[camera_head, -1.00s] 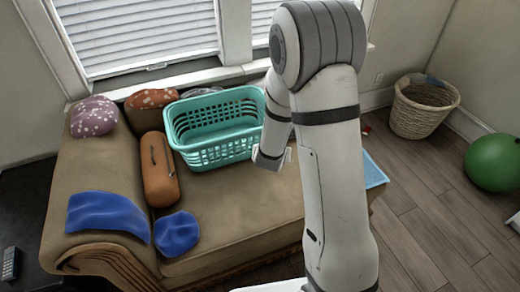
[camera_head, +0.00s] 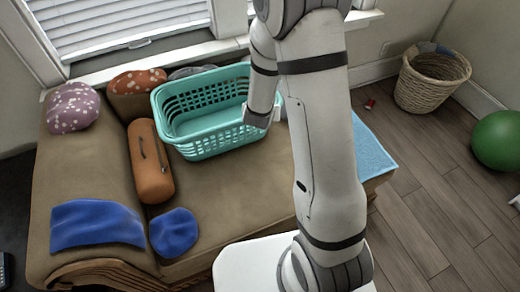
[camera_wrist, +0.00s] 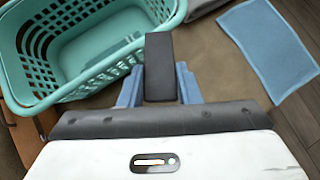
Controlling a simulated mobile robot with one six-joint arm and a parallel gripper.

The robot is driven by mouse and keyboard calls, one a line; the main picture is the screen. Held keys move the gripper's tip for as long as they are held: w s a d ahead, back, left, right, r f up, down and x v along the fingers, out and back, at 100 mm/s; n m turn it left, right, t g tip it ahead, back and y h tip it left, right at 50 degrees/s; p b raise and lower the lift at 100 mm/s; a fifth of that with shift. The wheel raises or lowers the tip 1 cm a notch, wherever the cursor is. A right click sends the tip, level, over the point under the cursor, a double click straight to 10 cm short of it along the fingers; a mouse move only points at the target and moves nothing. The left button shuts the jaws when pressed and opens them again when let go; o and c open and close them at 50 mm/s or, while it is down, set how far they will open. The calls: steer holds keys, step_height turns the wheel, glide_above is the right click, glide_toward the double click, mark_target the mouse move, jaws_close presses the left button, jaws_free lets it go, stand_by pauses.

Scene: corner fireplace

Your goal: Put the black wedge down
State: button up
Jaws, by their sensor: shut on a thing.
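The black wedge (camera_wrist: 160,68) shows in the wrist view as a dark, upright block between the blue fingers of my gripper (camera_wrist: 158,84). My gripper is shut on it. The wedge is held over the tan sofa seat (camera_head: 225,200), beside the teal basket's near right side as seen in the wrist view. I cannot tell how high it is above the seat. In the head view my arm hides the wedge and the fingertips.
The teal laundry basket (camera_head: 205,145) stands on the sofa; it also shows in the wrist view (camera_wrist: 100,70). An orange bolster (camera_head: 150,165) and blue cloths (camera_head: 97,224) lie left. A light blue cloth (camera_head: 370,150) lies at the right end. Bare seat lies in front of the basket.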

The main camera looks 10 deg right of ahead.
steer(key=w+d+f+m+g+h+b, duration=0.1)
steer(key=w+f+m+b, duration=0.15)
steer(key=f+b, duration=1.2)
steer(key=w+d+f+m+h+b, duration=0.1)
steer(key=w+f+h+b, duration=0.15)
steer(key=f+b, duration=1.2)
steer(key=b, duration=0.5)
glide_toward(265, 159)
steer(key=shift+y, duration=0.45)
steer(key=x, duration=0.5)
steer(key=shift+w+d+r, duration=0.1)
steer(key=shift+d+r, duration=0.15)
steer(key=shift+f, duration=0.1)
steer(key=shift+f, duration=0.15)
steer(key=o, duration=1)
steer(key=shift+c, duration=0.2)
steer(key=shift+r, duration=0.2)
